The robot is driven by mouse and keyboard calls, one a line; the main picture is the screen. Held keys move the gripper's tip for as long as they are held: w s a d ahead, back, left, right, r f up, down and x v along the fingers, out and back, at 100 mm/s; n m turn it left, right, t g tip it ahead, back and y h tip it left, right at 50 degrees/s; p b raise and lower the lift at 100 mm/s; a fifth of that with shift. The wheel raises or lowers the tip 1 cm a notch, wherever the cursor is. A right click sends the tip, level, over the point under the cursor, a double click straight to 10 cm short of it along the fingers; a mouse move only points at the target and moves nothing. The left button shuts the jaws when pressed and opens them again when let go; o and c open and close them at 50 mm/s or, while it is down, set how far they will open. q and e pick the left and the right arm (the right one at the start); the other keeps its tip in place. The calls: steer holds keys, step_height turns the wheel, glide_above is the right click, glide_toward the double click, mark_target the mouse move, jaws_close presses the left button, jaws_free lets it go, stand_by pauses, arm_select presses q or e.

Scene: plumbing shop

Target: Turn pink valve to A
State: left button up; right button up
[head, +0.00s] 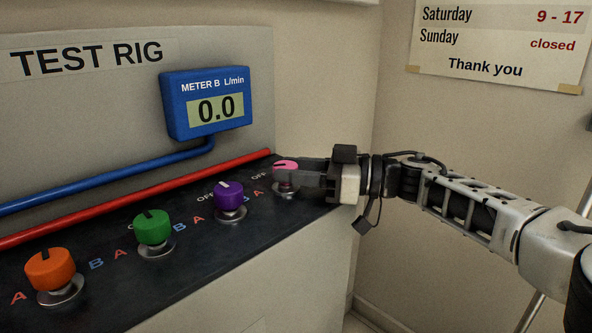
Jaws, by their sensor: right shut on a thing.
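The pink valve (285,165) is the rightmost knob on the black top of the test rig. A dark mark shows on its top; its exact direction is hard to read. My left gripper is not in view.
A purple valve (229,195), a green valve (154,227) and an orange valve (50,269) stand in a row to the left. A red pipe (140,197) and a blue pipe (110,183) run behind them. A blue meter B (208,102) reads 0.0.

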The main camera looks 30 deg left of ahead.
steer(key=o, duration=1)
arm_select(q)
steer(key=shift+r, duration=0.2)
arm_select(e)
steer(key=shift+d, duration=0.1)
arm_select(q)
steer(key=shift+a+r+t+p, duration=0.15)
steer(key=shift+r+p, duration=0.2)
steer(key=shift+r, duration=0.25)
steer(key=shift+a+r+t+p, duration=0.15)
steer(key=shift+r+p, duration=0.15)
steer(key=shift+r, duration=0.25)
arm_select(e)
steer(key=v, duration=1.5)
steer(key=shift+w+d, duration=0.1)
steer(key=shift+d, duration=0.25)
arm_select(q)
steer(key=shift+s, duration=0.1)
